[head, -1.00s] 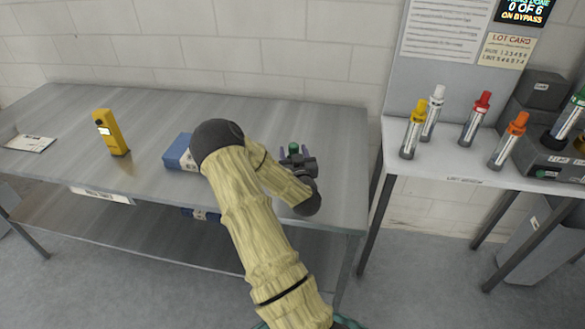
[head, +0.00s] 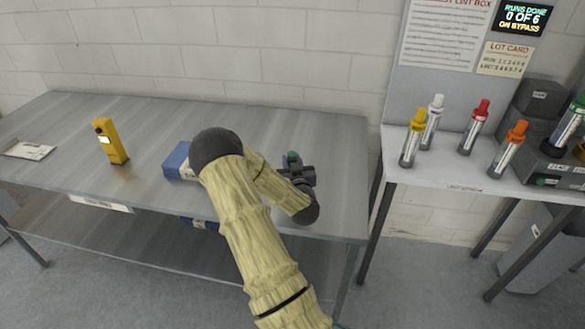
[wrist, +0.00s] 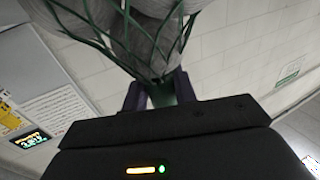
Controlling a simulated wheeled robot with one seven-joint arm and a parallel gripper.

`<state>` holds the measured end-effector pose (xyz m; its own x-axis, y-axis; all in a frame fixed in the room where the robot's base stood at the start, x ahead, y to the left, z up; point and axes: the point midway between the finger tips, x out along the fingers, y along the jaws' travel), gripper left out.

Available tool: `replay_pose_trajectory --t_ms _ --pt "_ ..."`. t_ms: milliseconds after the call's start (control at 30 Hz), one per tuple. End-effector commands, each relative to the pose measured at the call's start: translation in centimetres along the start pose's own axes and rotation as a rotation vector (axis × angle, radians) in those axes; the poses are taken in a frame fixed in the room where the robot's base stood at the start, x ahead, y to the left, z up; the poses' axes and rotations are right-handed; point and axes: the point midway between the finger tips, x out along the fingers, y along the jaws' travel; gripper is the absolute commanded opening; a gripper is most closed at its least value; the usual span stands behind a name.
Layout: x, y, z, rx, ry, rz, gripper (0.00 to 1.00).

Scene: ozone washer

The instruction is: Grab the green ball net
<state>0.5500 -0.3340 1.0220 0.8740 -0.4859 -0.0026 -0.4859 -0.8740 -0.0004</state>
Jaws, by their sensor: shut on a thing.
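The green ball net (wrist: 162,92) is a bundle of green cords gathered into a green neck, with large pale grey balls inside it. It fills the top of the wrist view, where the balls are cut off by the edge. My gripper (wrist: 160,86) is shut on the net's green neck, with a dark finger on each side. In the head view my gripper (head: 297,168) is over the right end of the steel table, and only a small green bit of the net (head: 292,158) shows. My arm hides the rest.
A blue box (head: 178,160) lies just left of my arm on the steel table (head: 60,125). A yellow handheld device (head: 110,140) stands further left. A white side table (head: 455,180) at right holds several bottles with coloured caps and dark boxes.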

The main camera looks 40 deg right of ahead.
Motion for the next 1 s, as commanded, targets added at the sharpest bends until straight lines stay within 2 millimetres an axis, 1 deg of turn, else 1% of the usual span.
replay_pose_trajectory --t_ms 167,267,500,600,700,800,1000 --pt "0.0 0.4 -1.5 0.001 0.006 0.007 0.0" --pt "0.0 0.6 -2.9 0.001 0.007 0.01 0.0" --pt "0.0 0.4 -6.9 0.001 0.008 0.006 0.0" --pt "0.0 0.2 -8.3 0.002 0.007 0.003 0.0" --pt "0.0 0.2 -9.2 0.002 0.005 0.003 0.0" --pt "0.0 0.2 -9.8 0.0 0.005 0.003 0.0" --pt "0.0 0.2 -9.9 -0.001 0.002 0.004 0.0"
